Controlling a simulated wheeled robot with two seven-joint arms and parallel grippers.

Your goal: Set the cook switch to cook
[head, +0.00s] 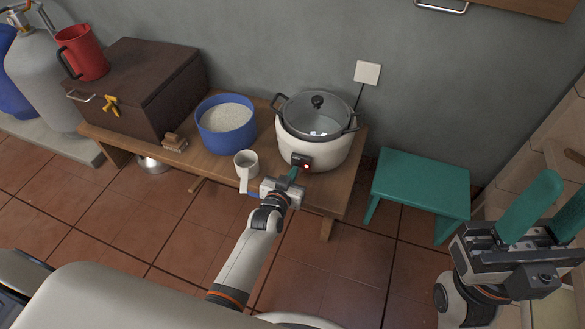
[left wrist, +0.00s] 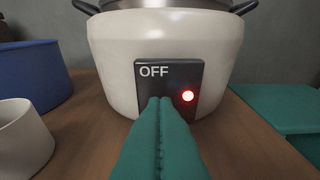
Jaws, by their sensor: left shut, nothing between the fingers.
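The white rice cooker (head: 315,151) stands on the low wooden bench, with a grey pot with a glass lid (head: 317,112) in its top. Its dark switch panel (head: 300,160) faces me; in the left wrist view the panel (left wrist: 146,80) reads OFF, and a red light (left wrist: 188,96) glows on its right. My left gripper (head: 293,173) is shut and empty, its green fingertips (left wrist: 160,104) in front of the panel's lower middle, hiding that part, including any lever there. I cannot tell whether they touch it. My right gripper (head: 540,212) is open and empty at the lower right, away from the cooker.
A blue tub of rice (head: 226,132) and a white cup (head: 246,164) stand left of the cooker on the bench (head: 342,193). A brown chest (head: 140,85) with a red jug (head: 84,52) is farther left. A green stool (head: 422,183) stands right.

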